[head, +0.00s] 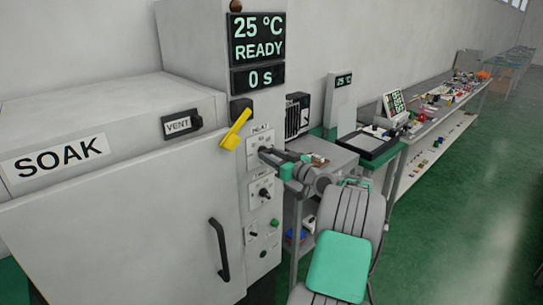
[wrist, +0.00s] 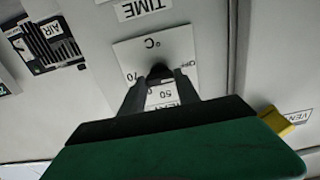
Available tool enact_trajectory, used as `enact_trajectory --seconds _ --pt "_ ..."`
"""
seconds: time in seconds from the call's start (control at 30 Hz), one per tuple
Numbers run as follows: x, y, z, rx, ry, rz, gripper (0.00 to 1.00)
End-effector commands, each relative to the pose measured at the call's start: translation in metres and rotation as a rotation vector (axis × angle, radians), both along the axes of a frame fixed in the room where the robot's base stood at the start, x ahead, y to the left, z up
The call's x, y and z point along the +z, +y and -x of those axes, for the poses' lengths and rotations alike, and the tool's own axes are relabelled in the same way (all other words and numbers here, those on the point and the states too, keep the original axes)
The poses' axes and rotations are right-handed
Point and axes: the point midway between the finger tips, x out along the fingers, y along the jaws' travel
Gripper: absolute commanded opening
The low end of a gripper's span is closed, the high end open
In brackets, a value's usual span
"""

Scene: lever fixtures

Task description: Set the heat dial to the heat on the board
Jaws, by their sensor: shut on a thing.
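The heat dial (wrist: 159,71) is a dark knob on a white square plate (wrist: 126,50), which shows upside down in the wrist view with marks such as 50, 70 and OFF. My gripper (wrist: 160,76) is shut on this knob, one finger on each side. The fingers hide much of the dial, so I cannot tell its exact setting. In the head view, my gripper (head: 265,151) reaches the upper dial plate (head: 260,139) on the oven's control column. A small tilted board (head: 395,102) with lit lines stands on the bench behind; its text is too small to read.
The display (head: 257,40) reads 25 °C, READY and 0 s. A yellow lever (head: 236,129) sits left of the dial plate, close by. The time dial (head: 264,194) is below it. A cluttered bench (head: 440,125) runs behind.

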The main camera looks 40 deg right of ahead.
Motion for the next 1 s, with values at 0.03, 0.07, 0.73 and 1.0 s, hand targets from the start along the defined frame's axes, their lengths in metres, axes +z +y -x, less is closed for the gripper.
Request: enact_trajectory --seconds 0.03,0.07,0.73,1.0 --pt "-0.0001 -0.0002 0.0000 0.000 0.000 -0.006 0.00" --pt "-0.0002 -0.0002 0.0000 0.000 0.000 -0.011 0.00" --pt "0.0004 -0.0011 0.0000 -0.001 0.011 -0.454 0.00" --pt "0.0008 -0.0013 0.0001 -0.001 0.017 -0.647 0.00"
